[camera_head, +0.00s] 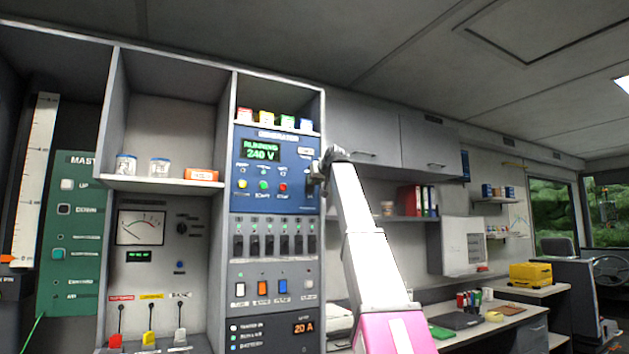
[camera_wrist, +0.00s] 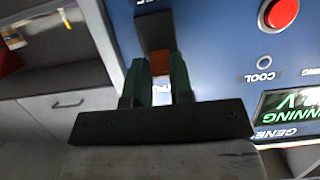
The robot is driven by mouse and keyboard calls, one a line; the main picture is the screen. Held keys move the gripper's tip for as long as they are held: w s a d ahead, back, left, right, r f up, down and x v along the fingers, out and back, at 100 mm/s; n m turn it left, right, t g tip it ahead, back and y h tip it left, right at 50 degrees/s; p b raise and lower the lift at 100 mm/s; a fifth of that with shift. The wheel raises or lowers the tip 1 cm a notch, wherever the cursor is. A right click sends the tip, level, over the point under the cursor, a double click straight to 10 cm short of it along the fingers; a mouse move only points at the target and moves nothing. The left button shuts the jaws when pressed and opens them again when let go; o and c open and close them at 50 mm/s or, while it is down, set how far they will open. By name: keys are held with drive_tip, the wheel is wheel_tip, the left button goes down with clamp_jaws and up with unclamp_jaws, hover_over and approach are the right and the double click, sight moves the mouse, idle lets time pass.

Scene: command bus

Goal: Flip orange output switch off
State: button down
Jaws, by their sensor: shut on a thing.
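The blue generator panel (camera_head: 275,170) has a green display reading RUNNING 240 V and a row of coloured buttons. In the wrist view the panel (camera_wrist: 215,50) appears upside down. My gripper (camera_head: 319,172) is at the panel's right edge, hiding what is behind it in the head view. In the wrist view my gripper's green fingers (camera_wrist: 160,66) are closed on the orange switch (camera_wrist: 160,62). The switch sits at the lower end of a dark housing (camera_wrist: 155,30) there. Its on or off position cannot be told.
A red button (camera_wrist: 283,13) is beside the switch in the wrist view. Below the generator panel are a row of dark breakers (camera_head: 272,240) and a lower row with another orange rocker (camera_head: 263,288). Grey cabinets (camera_head: 365,135) are to the right.

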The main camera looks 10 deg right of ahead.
drive_tip(key=shift+w+f+t+y, duration=0.1)
drive_tip(key=shift+f+t+y, duration=0.45)
drive_tip(key=shift+t, duration=0.9)
drive_tip(key=shift+s+f+t+y, duration=0.1)
drive_tip(key=shift+f+t+y, duration=0.45)
drive_tip(key=shift+t, duration=0.95)
drive_tip(key=shift+w+f+t+y, duration=0.1)
drive_tip(key=shift+f+t+y, duration=0.2)
drive_tip(key=shift+f+t, duration=0.8)
drive_tip(key=shift+r+t, duration=0.25)
drive_tip(key=shift+t, duration=0.7)
drive_tip(key=c, duration=1)
unclamp_jaws()
approach(314, 189)
drive_tip(key=s, duration=0.2)
drive_tip(key=s+f, duration=0.1)
drive_tip(key=s, duration=0.1)
drive_tip(key=shift+s+a, duration=0.1)
drive_tip(key=shift+s, duration=0.25)
